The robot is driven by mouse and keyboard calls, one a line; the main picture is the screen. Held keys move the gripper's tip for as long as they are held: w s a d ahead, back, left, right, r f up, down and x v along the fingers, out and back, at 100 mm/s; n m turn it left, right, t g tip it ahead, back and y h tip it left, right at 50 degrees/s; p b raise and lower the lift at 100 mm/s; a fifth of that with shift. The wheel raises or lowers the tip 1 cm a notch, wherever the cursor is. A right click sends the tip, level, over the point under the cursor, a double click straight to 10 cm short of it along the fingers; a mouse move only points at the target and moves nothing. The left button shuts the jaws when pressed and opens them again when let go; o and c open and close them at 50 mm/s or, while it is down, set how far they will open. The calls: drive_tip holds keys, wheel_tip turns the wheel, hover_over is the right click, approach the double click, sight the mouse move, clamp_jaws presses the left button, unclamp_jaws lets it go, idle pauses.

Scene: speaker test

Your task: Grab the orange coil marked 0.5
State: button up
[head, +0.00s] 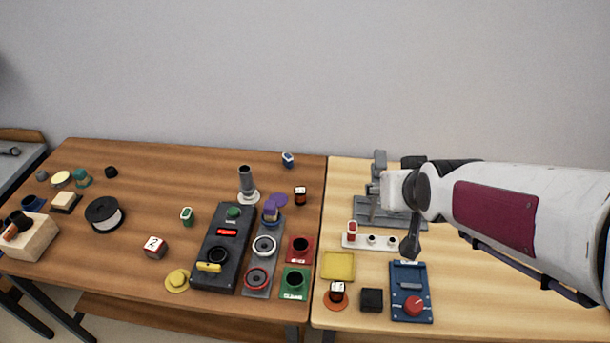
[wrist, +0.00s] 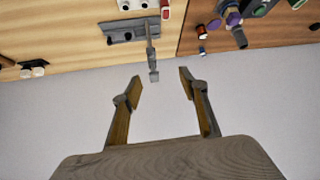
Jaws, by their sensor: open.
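Two small coils with orange and dark bands show in the head view. One coil (head: 300,197) stands on the brown table near the seam between the tables; it also shows in the wrist view (wrist: 202,31). The other coil (head: 337,291) sits on an orange round base (head: 334,304) at the front of the light table. Their markings are too small to read, so I cannot tell which is 0.5. My gripper (wrist: 160,76) is open and empty, with the wall behind its fingers. In the head view it is above the light table, right of both coils.
A grey clamp stand (head: 380,211) stands close to my gripper. A white strip (head: 381,243), yellow tray (head: 338,265), black block (head: 372,299) and blue box with red knob (head: 411,284) lie nearby. A dark control box (head: 222,250) and purple-topped item (head: 275,206) are on the brown table.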

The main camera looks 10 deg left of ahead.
drive_tip(key=w+a+f+n+t+y, duration=0.1)
drive_tip(key=w+a+f+t, duration=0.1)
drive_tip(key=w+a+f, duration=0.75)
drive_tip(key=n+t+y, duration=0.2)
drive_tip(key=y, duration=0.1)
approach(300, 191)
drive_tip(key=w+r, duration=0.1)
drive_tip(key=w, duration=0.2)
drive_tip(key=shift+s+a+f, duration=0.1)
drive_tip(key=shift+a+f, duration=0.3)
drive_tip(key=shift+f, duration=0.25)
drive_tip(key=shift+x, duration=1.25)
drive_tip(key=shift+f, duration=0.1)
drive_tip(key=shift+f+x, duration=0.15)
drive_tip(key=shift+x, duration=0.55)
drive_tip(key=shift+f+x, duration=0.15)
drive_tip(key=shift+x, duration=1.6)
